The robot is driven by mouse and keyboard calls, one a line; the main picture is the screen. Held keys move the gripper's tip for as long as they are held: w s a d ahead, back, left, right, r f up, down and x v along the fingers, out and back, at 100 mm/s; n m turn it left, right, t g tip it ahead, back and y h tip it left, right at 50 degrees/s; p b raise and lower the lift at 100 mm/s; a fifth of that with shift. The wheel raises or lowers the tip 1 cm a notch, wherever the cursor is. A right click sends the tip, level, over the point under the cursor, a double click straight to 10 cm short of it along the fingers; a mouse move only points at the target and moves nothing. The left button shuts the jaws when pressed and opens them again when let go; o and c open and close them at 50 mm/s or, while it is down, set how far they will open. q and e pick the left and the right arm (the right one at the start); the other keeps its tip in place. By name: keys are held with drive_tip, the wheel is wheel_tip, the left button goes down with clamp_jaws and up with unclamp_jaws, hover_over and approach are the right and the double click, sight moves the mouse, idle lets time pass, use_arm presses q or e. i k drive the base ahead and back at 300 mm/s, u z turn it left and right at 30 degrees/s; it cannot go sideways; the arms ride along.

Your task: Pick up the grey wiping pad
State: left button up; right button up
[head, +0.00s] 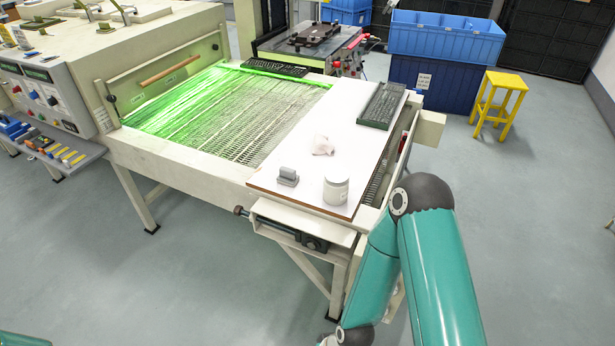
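A small grey block with a raised upper part (288,177), which looks like the wiping pad, rests on the white board (270,180) near its front left edge. A pale round lidded jar (335,190) stands to its right, a short gap away. A crumpled whitish cloth (323,146) lies behind them on the board. My teal right arm is bent at the lower right, beside the board and clear of the pad. Neither gripper shows in the head view.
Blue crates (445,38) and a yellow stool (498,100) stand behind. The board's middle has free room.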

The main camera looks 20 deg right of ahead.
sight(287, 176)
drive_tip(key=i, duration=0.95)
drive_tip(key=z, duration=0.05)
